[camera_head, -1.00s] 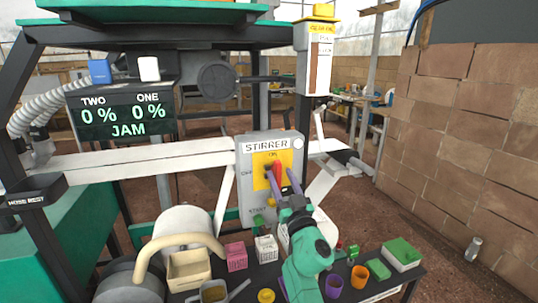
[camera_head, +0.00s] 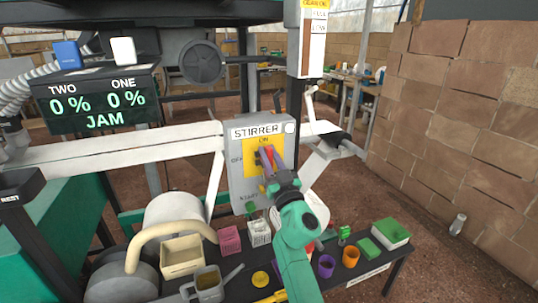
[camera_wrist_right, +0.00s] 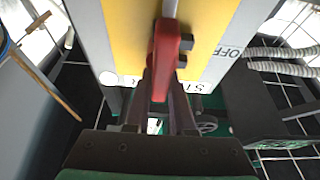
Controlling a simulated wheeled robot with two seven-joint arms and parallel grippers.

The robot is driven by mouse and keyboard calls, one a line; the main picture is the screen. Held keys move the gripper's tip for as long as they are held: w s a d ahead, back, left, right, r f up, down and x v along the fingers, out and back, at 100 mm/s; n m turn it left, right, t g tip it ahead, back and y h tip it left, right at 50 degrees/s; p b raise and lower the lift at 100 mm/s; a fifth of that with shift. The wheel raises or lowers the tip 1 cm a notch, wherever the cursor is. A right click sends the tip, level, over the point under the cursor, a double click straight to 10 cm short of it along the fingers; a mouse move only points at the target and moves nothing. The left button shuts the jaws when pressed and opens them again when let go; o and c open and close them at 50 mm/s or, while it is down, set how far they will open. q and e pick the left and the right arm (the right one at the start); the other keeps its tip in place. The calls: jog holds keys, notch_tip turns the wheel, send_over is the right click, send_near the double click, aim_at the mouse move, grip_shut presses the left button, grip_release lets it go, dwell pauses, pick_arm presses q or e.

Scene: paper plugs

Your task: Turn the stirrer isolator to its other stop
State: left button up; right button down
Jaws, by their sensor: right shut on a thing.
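The stirrer isolator is a grey box (camera_head: 236,186) headed STIRRER, with a yellow plate (camera_head: 250,146) marked ON at the top and OFF at its left. Its red handle (camera_head: 269,153) is partly hidden by my right gripper (camera_head: 267,157), which is shut on it. In the right wrist view, the red handle (camera_wrist_right: 166,58) runs down between the two fingers (camera_wrist_right: 160,95). The STIRRER label lies at the lower edge there and OFF is to the right. The handle's exact angle is hard to judge. My left gripper is not in view.
A dark display (camera_head: 100,100) at the left reads TWO 0%, ONE 0% and JAM. Below the box, a dark bench holds a beige bin (camera_head: 181,258), pink and white baskets, cups and a green tray (camera_head: 391,232). A brick wall (camera_head: 470,110) stands at the right.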

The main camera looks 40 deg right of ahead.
jog(key=shift+n, duration=0.3)
jog(key=n+y+p, duration=0.2)
jog(key=n, duration=0.2)
jog(key=a+n+y+p, duration=0.1)
jog(key=n+y+p, duration=0.1)
jog(key=n, duration=0.3)
jog(key=n+y+p, duration=0.2)
jog(key=n+y, duration=0.1)
jog(key=n, duration=0.1)
jog(key=shift+w+a+f+g, duration=0.3)
jog(key=n+p, duration=0.1)
jog(key=n, duration=0.2)
jog(key=n+g+y+p, duration=0.1)
jog(key=shift+a+f+p, duration=0.15)
jog(key=shift+f+p, duration=0.1)
jog(key=shift+p, duration=0.1)
jog(key=shift+f+n+g+p, duration=0.3)
jog(key=shift+n+g+p, duration=0.15)
jog(key=shift+n+p, duration=0.55)
jog(key=shift+f+n+g+p, duration=0.3)
jog(key=shift+n+g+p, duration=0.2)
jog(key=shift+n, duration=0.8)
jog(key=c, duration=0.8)
grip_release()
jog(key=shift+w, duration=0.1)
jog(key=shift+o, duration=0.2)
